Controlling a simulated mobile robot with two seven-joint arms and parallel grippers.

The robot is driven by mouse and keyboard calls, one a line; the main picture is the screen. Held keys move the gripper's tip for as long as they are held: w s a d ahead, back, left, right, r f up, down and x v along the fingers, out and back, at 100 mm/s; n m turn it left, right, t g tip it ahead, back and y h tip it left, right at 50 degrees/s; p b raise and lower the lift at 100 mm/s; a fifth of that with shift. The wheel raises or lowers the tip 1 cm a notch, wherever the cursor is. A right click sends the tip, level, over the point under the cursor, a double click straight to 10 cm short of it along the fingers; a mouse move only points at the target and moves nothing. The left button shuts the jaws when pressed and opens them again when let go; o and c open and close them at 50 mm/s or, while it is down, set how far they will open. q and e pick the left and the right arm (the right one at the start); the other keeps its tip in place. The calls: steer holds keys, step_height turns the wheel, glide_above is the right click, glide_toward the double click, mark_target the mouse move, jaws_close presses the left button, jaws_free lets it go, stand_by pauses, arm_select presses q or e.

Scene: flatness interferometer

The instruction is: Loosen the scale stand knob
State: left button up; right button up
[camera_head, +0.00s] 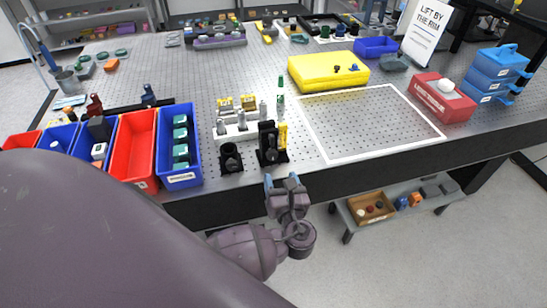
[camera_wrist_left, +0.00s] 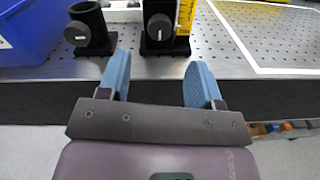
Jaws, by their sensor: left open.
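The scale stand (camera_head: 268,140) is a black upright post with a yellow scale (camera_head: 283,135) on its right side, near the table's front edge. Its knob (camera_wrist_left: 160,27) is a round black disc with a light line, facing me at the top of the left wrist view. My left gripper (camera_head: 283,180) is in front of the table edge, with blue fingers apart and pointing toward the stand. In the left wrist view the gap between the fingers (camera_wrist_left: 157,68) is empty and lies in line with the stand. The fingers are apart from the knob.
A similar black stand with a knob (camera_head: 231,156) is just left of the scale stand. Blue and red bins (camera_head: 180,178) stand further left. A white-outlined area (camera_head: 375,120) to the right is clear. A yellow case (camera_head: 327,72) lies behind it.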

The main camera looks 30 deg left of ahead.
mark_target(272, 157)
arm_select(q)
steer(key=x, duration=0.6)
steer(key=shift+w+a+p, duration=0.25)
steer(key=shift+w+p, duration=0.05)
steer(key=shift+p, duration=0.05)
steer(key=shift+w+a, duration=0.45)
steer(key=shift+a, duration=0.05)
steer(key=c, duration=0.9)
